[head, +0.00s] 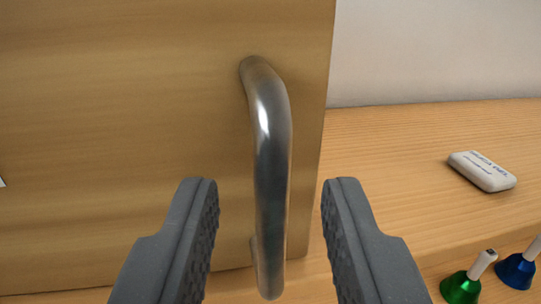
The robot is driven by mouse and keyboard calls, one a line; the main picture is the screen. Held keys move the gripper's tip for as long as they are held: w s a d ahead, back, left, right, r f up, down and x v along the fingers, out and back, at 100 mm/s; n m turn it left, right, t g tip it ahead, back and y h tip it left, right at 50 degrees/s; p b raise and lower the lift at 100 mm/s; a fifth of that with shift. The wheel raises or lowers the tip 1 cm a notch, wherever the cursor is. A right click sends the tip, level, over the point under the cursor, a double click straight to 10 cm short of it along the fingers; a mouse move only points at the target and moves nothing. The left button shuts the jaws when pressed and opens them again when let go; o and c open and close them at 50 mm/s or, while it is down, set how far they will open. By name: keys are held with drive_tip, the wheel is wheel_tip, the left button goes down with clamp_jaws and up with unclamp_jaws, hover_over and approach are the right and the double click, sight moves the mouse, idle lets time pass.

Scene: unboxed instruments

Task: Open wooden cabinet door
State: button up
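The wooden cabinet door (120,120) fills the left and upper middle of the head view. It is light brown with a horizontal grain, and its right edge runs down the middle of the view. A curved metal handle (270,150) stands upright near that edge. My gripper (271,190) is open, with one dark grey finger on each side of the handle's lower part in the picture. Gaps show between the handle and both fingers. I cannot tell how far the fingertips are from the handle in depth.
A wooden surface (400,150) extends right of the door, with a pale wall (430,50) behind it. A white eraser-like block (482,171) lies on it. A green bell (461,287) and a blue bell (516,271) with white handles stand at the lower right.

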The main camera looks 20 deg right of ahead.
drive_tip(key=shift+w+d+f, duration=0.1)
drive_tip(key=shift+w+d, duration=0.15)
drive_tip(key=shift+w, duration=0.4)
clamp_jaws()
drive_tip(key=shift+s, duration=0.2)
